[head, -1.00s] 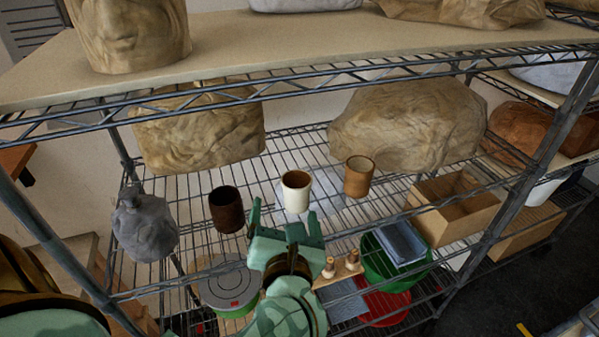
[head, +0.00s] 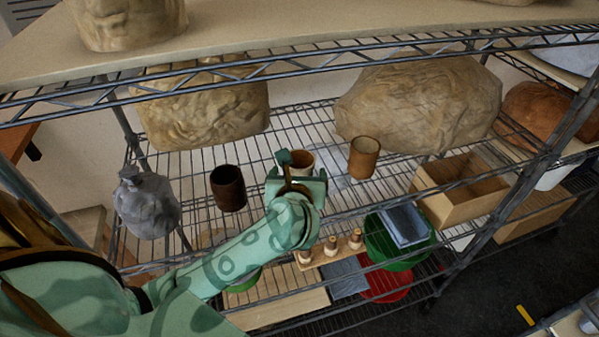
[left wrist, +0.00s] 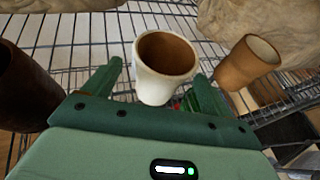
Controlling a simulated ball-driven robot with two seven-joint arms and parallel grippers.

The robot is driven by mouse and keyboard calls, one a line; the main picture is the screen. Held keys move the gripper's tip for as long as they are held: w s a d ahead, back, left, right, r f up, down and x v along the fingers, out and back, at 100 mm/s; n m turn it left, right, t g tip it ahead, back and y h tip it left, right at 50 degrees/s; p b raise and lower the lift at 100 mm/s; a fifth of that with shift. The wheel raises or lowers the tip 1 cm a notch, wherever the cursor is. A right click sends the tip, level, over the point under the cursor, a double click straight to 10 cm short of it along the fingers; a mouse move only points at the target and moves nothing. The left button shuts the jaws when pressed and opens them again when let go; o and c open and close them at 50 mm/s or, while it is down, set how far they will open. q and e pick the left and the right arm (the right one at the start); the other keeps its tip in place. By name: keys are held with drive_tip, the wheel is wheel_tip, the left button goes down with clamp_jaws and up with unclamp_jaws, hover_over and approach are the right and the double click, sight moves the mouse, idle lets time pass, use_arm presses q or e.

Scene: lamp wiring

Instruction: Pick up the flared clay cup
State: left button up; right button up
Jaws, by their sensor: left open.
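Three cups stand in a row on the wire shelf: a dark brown cup (head: 228,188), a cream-white cup (head: 301,158) with a brown inside, and a tan-brown cup (head: 364,157). In the left wrist view the white cup (left wrist: 166,84) widens toward its rim. My left gripper (head: 302,169) is open and partly hides the white cup in the head view. In the left wrist view its two fingers stand to either side of the white cup's lower part, with no clear contact. The tan cup (left wrist: 246,62) and dark cup (left wrist: 24,92) stand outside the fingers. My right gripper is not in view.
A grey wrapped bundle (head: 147,203) is at the left. Large wrapped lumps (head: 420,104) stand behind the cups. An open wooden box (head: 459,189) is at the right. The upper board (head: 250,38) overhangs the shelf. A peg block (head: 331,250) is below my forearm.

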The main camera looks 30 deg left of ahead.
sight(300, 165)
use_arm(q)
drive_tip(key=x, duration=0.3)
drive_tip(key=shift+w+f, duration=0.1)
drive_tip(key=c, duration=1.2)
